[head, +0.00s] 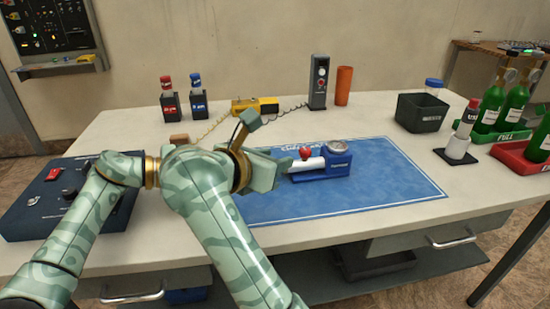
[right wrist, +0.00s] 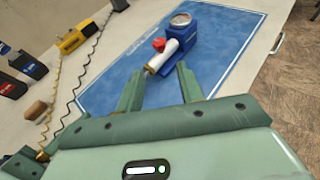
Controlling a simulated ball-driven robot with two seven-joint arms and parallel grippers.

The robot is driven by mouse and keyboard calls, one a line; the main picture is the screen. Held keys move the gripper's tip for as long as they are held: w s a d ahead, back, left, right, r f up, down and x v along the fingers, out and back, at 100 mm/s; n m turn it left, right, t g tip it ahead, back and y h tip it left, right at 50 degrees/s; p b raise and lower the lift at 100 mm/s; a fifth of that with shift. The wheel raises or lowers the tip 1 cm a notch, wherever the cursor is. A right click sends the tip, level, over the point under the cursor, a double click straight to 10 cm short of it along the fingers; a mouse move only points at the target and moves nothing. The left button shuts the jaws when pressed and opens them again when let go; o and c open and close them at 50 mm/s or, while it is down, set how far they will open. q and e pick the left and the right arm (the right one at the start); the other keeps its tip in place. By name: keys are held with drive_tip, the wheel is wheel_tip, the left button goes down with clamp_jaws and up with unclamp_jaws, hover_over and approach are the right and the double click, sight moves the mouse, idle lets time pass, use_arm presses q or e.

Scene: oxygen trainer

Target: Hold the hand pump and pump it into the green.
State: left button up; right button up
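The hand pump (head: 338,166) lies on the blue mat (head: 390,180), with a blue body, a round gauge on top, a red knob and a white barrel pointing left. In the right wrist view the pump (right wrist: 190,42) shows its barrel pointing toward me, ending in a brownish tip. My right gripper (head: 284,166) is left of the pump. In the right wrist view its fingers (right wrist: 159,70) are apart, with the barrel's end showing between the fingertips; contact cannot be told. The gauge's coloured zones are too small to read. My left gripper is not in view.
A blue control box (head: 40,205) stands at the table's left. A yellow device (head: 254,105) with a coiled cord, a dark meter (head: 319,82) and an orange cup (head: 343,85) stand behind the mat. A black bin (head: 420,113) and green cylinders (head: 490,108) are at right. The mat's right part is clear.

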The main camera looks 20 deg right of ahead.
sight(302, 153)
drive_tip(key=x, duration=1.6)
drive_tip(key=shift+a+f, duration=0.1)
drive_tip(key=shift+f, duration=0.1)
clamp_jaws()
